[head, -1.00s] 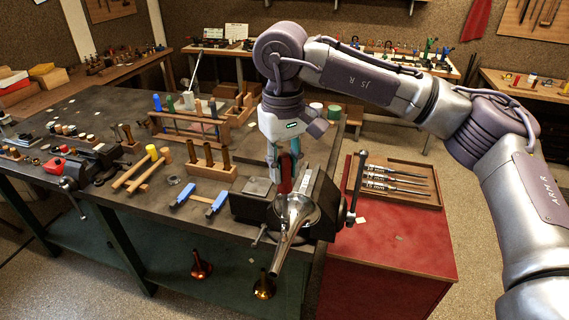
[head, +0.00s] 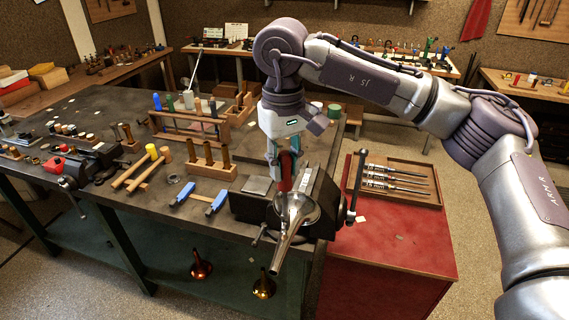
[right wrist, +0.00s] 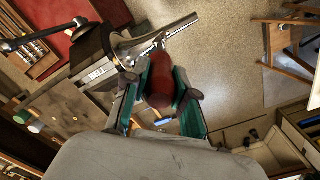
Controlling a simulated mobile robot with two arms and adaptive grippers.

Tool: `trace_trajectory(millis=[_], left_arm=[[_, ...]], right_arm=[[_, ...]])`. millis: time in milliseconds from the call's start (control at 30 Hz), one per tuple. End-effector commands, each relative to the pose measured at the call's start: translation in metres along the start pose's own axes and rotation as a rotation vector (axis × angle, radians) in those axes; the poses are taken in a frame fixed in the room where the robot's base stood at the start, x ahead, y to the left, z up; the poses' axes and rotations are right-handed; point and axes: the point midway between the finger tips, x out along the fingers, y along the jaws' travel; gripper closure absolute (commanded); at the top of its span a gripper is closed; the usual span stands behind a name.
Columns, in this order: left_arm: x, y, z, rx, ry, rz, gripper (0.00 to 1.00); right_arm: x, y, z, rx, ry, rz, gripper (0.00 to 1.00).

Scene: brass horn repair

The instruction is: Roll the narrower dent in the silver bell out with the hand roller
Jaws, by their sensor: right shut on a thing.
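The silver bell (head: 290,218) is in the black bench vise (head: 248,208) at the bench's front right corner, its narrow tail pointing down and toward me. My right gripper (head: 284,160) is above and behind the bell's mouth, shut on the red handle of the hand roller (head: 285,172). In the right wrist view, the red handle (right wrist: 160,82) lies between the two teal fingers (right wrist: 160,105), and the bell (right wrist: 150,48) is just beyond it. The roller's working end and the dents are hidden or too small to make out. My left gripper is out of view.
Wooden racks of tools (head: 190,130) and a wooden stand with several pegs (head: 208,170) are left of the vise. Mallets (head: 137,172) lie farther left. A red cabinet (head: 400,240) with a tool tray (head: 405,163) stands right. The floor in front is clear.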

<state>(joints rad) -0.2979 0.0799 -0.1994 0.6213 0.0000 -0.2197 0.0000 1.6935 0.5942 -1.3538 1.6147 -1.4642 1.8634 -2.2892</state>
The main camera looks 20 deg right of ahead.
Motion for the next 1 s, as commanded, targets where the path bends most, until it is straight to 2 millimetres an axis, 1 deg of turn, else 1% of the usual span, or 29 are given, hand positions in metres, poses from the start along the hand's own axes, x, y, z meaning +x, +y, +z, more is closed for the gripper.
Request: trace_trajectory(millis=[267,833,1000], left_arm=[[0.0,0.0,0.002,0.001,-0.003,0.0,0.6],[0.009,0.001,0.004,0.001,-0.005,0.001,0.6],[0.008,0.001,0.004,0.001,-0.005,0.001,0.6]], right_arm=[[0.0,0.0,0.0,0.0,0.001,0.0,1.0],[0.011,0.0,0.0,0.0,0.001,0.0,1.0],[0.01,-0.001,0.001,-0.001,0.001,0.0,1.0]])
